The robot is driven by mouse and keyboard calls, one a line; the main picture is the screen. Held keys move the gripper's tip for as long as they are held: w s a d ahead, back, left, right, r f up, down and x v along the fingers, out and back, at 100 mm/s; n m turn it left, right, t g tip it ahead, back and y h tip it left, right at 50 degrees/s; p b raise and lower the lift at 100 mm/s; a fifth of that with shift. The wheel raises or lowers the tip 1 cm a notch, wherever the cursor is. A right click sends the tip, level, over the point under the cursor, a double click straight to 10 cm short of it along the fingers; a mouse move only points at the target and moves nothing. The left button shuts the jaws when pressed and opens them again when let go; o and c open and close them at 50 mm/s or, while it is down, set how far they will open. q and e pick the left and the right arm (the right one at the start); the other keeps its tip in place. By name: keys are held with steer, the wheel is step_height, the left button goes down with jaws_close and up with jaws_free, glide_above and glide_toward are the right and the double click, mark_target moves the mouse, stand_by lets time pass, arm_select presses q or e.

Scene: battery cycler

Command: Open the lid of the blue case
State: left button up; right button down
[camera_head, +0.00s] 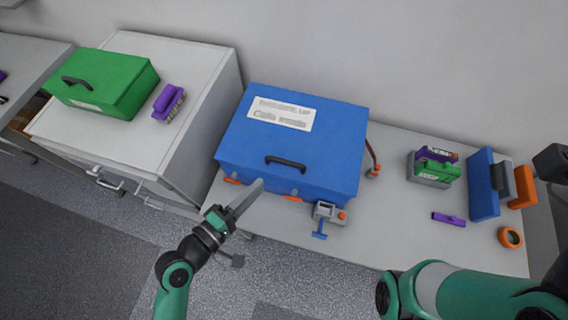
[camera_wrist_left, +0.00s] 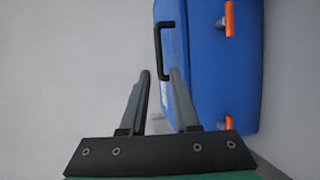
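The blue case (camera_head: 250,150) stands on the right-hand bench with its lid down. A label (camera_head: 282,113) lies on its top, and a black handle (camera_head: 286,163) sits toward its front. Two orange latches (camera_head: 232,181) (camera_head: 293,198) show low along the front. My left gripper (camera_head: 257,187) is in front of the case, near the left latch. In the left wrist view its fingers (camera_wrist_left: 159,74) have a gap between them and hold nothing. The case's handle (camera_wrist_left: 162,50) is just beyond the tips. My right arm shows at lower right, but its gripper is not in view.
A small grey device with an orange knob (camera_head: 329,212) stands by the case's front right corner. A green case (camera_head: 110,75) and purple brush (camera_head: 168,100) sit on the left cabinet. A purple item (camera_head: 448,219) and orange roll (camera_head: 510,237) lie on the right bench.

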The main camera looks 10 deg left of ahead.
mark_target(284, 160)
arm_select(q)
steer(key=b+x, duration=0.1)
steer(key=x, duration=1)
steer(key=shift+w+d+b, duration=0.15)
steer(key=shift+w+b, duration=0.1)
steer(key=shift+b, duration=0.1)
jaws_close()
stand_by(0.7)
